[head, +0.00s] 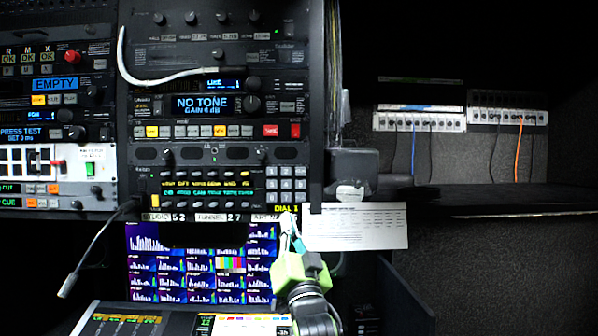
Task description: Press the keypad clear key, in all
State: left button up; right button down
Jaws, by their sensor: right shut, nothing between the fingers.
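The keypad (287,184) is a small block of pale grey keys at the right end of the lower rack panel. Its key labels are too small to read surely, so I cannot tell which one is clear. A yellow "DIAL 1" readout (286,210) shows just below it. My right gripper (289,220) comes up from below, with green pads and pale fingertips. It is shut and empty. Its tips appear just below the keypad, over the lower edge of the readout; I see no tip covering a key. My left gripper is out of view.
A monitor (196,284) with graph tiles sits below the rack, left of my right gripper. A white printed card (370,228) is to its right. A pale cable (165,79) crosses the upper rack, and a grey cable (95,250) hangs at left.

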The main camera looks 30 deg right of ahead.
aim_at(302, 175)
jog(key=s+d+r+m+t+h, duration=0.1)
jog(key=s+d+r+m+h, duration=0.1)
jog(key=r, duration=0.8)
jog(key=shift+s+r+m+h, duration=0.2)
jog(key=shift+s+m+h, duration=0.3)
jog(key=shift+s, duration=0.1)
jog(key=shift+w, duration=0.1)
jog(key=shift+w+d+p, duration=0.15)
jog(key=shift+w+d, duration=0.6)
jog(key=shift+w, duration=0.5)
jog(key=shift+w+d+p, duration=0.15)
jog(key=shift+w+d, duration=0.6)
jog(key=shift+w, duration=0.45)
jog(key=shift+w+d+p, duration=0.15)
jog(key=shift+w+d, duration=0.6)
jog(key=shift+w, duration=0.5)
jog(key=shift+w, duration=0.1)
jog(key=shift+w+d, duration=0.2)
jog(key=shift+w, duration=0.05)
jog(key=shift+w+d, duration=0.15)
jog(key=shift+w, duration=0.15)
jog(key=shift+s, duration=0.15)
jog(key=shift+s+a, duration=0.35)
jog(key=shift+s, duration=0.15)
